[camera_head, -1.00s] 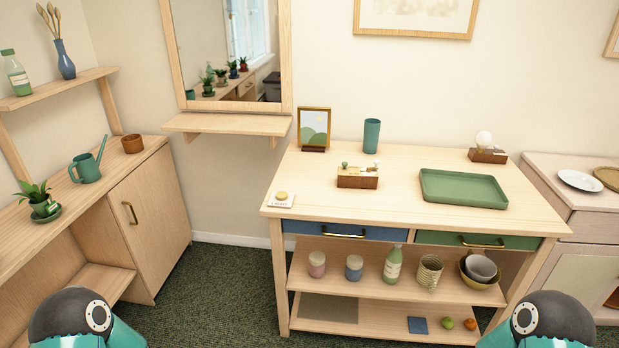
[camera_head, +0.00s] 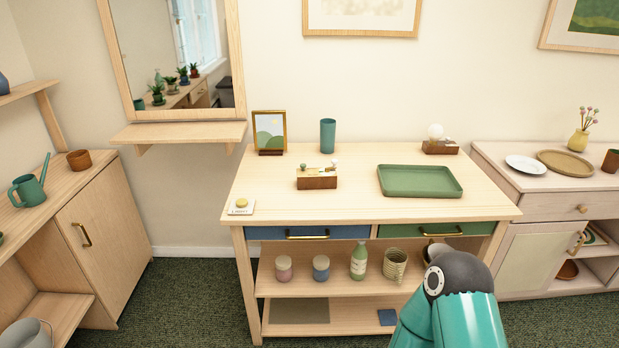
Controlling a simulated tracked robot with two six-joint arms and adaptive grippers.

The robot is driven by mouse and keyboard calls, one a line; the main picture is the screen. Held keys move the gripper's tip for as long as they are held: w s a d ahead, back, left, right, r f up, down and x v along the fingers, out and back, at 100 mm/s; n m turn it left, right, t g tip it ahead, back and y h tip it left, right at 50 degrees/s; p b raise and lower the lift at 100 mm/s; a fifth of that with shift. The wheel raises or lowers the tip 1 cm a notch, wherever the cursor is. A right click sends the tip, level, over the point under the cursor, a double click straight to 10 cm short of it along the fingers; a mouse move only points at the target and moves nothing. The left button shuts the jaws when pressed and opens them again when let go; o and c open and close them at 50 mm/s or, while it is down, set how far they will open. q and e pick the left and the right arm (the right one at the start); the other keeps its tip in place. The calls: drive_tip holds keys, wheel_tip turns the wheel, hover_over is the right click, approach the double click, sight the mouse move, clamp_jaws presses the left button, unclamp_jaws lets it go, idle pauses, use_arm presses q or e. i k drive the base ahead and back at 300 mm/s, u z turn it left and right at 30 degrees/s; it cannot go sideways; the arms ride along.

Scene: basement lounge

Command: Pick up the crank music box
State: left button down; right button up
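A small wooden box (camera_head: 317,182) with little green and white pieces on top sits on the table (camera_head: 290,205), left of the green tray. It looks like the crank music box; its crank is too small to make out surely. A second wooden block (camera_head: 440,147) with a white ball on it stands at the back right of the same table. Neither of my grippers shows. Only a teal and dark grey part of my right arm is in view at lower right, in front of the table's shelves.
A green tray (camera_head: 420,191), teal cup (camera_head: 327,135), picture frame (camera_head: 269,131) and yellow button on a white card (camera_head: 240,206) share the tabletop. Jars and a bottle (camera_head: 358,262) stand on the shelf below. Cabinets flank the table. The tabletop's front middle is clear.

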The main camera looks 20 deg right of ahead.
sight(311, 179)
drive_tip(key=i, duration=0.9)
